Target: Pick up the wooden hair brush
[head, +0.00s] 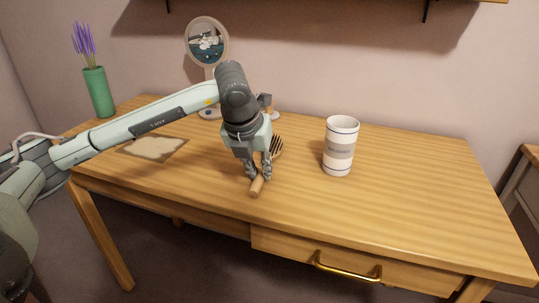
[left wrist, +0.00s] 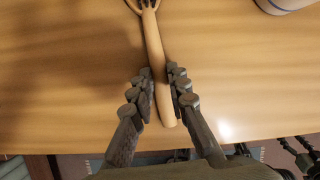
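The wooden hair brush (head: 257,187) lies near the front middle of the table, its dark-bristled head (head: 277,146) pointing to the back. My left gripper (head: 259,177) is low over the table with its fingers on either side of the handle. In the left wrist view the fingers of my left gripper (left wrist: 159,72) angle inward and close on the pale handle (left wrist: 154,45). The handle's end shows between them, and the bristled head is cut off at the top edge. I cannot tell any clearance between brush and table.
A white striped cup (head: 340,146) stands right of the brush. A round mirror (head: 207,41) stands behind my left arm, and a green vase (head: 98,92) with purple flowers at back left. A flat patterned piece (head: 153,148) lies at left. The table's right side (head: 430,190) is clear.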

